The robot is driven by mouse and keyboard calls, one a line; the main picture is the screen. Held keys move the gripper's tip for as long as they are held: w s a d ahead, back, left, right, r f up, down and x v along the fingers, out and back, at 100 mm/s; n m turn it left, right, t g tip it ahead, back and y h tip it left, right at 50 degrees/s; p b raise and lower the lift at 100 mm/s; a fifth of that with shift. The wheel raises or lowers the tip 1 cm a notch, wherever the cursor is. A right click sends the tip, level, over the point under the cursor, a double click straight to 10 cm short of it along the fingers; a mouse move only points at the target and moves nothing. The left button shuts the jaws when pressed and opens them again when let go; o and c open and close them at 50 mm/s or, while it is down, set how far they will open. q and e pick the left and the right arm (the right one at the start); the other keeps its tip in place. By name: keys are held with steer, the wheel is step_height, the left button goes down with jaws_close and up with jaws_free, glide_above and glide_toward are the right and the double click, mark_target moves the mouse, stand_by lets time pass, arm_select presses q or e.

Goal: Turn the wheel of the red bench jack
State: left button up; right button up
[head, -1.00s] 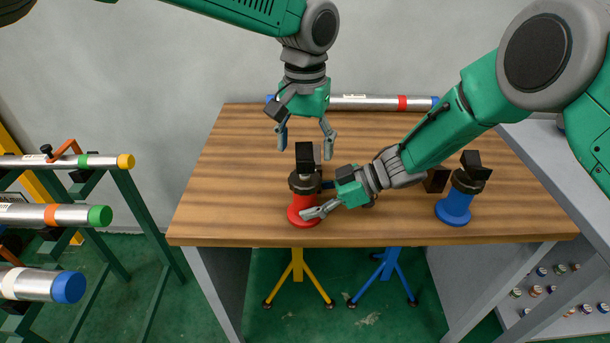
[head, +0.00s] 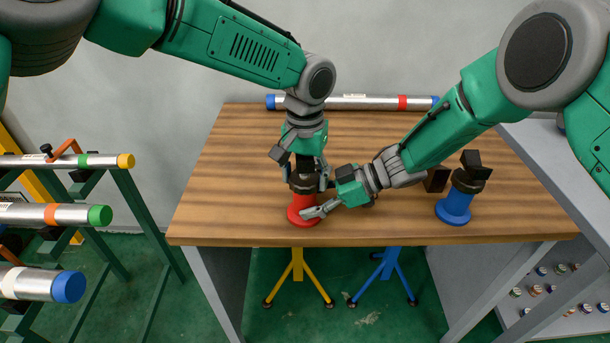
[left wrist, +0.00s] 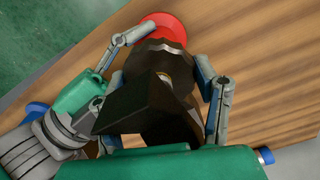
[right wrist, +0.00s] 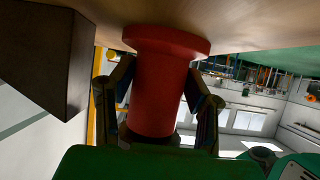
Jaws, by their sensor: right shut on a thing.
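The red bench jack (head: 301,202) stands upright near the front of the wooden table, with a round red base, a dark collar and a black block-shaped top. My right gripper (head: 318,208) is shut on its red body (right wrist: 160,85) from the side, low near the base. My left gripper (head: 305,177) points down from above, its fingers open on either side of the dark top. In the left wrist view the black top (left wrist: 150,110) sits between the fingers, one along its right side; the other is partly hidden. I cannot tell whether the fingers touch it.
A blue jack (head: 456,205) with a black top stands at the right, with a dark block (head: 437,179) beside it. A silver pipe (head: 360,103) lies along the table's back edge. Pipes on a green rack (head: 127,200) stand at the left. The table's left part is clear.

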arm_select(q)
steer(key=shift+n, duration=0.4)
steer(key=shift+n, duration=2.7)
steer(key=shift+d, duration=0.1)
steer(key=o, duration=0.9)
steer(key=shift+r, duration=0.1)
step_height(320, 180, up, 12)
steer(key=shift+w+f, duration=0.1)
